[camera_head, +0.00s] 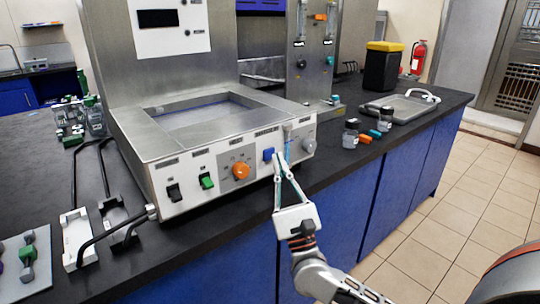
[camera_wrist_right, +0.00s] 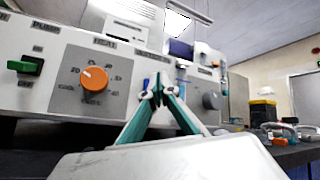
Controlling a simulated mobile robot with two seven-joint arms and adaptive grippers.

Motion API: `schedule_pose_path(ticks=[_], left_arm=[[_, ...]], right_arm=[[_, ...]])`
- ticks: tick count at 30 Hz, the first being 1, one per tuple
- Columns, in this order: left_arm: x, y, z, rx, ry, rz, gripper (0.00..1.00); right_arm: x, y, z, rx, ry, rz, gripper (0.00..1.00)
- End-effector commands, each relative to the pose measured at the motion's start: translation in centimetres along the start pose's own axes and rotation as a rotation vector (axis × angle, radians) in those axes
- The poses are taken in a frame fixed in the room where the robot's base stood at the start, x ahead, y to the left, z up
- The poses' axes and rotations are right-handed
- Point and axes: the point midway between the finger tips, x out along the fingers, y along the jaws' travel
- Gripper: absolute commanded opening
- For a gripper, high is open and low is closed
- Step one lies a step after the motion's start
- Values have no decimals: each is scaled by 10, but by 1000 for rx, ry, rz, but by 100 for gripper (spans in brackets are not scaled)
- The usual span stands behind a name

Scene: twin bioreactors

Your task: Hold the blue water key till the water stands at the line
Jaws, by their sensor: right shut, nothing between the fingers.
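The blue water key (camera_head: 268,154) is on the sloped front panel of the steel bath (camera_head: 134,140), right of the orange dial. My right gripper (camera_head: 277,154) is shut with nothing between its fingers, its tips at or just in front of the key's right side. In the right wrist view the closed tips (camera_wrist_right: 157,93) cover most of the key, and a bit of blue (camera_wrist_right: 146,84) shows beside them. I cannot tell whether they touch or press it. A narrow pale-blue upright strip (camera_head: 287,148) stands right of the key. The water level and line cannot be made out. My left gripper is out of view.
On the panel are a black switch (camera_head: 174,192), a green switch (camera_head: 207,181), the orange dial (camera_head: 241,170) and a grey knob (camera_head: 308,146). Small jars (camera_head: 350,134) and a tray (camera_head: 402,108) stand to the right. Black hoses and clamps lie on the left.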

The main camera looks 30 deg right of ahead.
Motion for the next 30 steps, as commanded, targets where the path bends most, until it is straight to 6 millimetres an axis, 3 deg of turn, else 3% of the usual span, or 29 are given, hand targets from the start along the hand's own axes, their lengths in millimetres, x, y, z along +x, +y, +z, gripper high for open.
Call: schedule_pose_path(ticks=[16, 30], left_arm=[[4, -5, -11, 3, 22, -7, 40], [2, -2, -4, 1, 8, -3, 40]], right_arm=[[2, 1, -1, -1, 0, 0, 0], [6, 4, -4, 0, 0, 0, 0]])
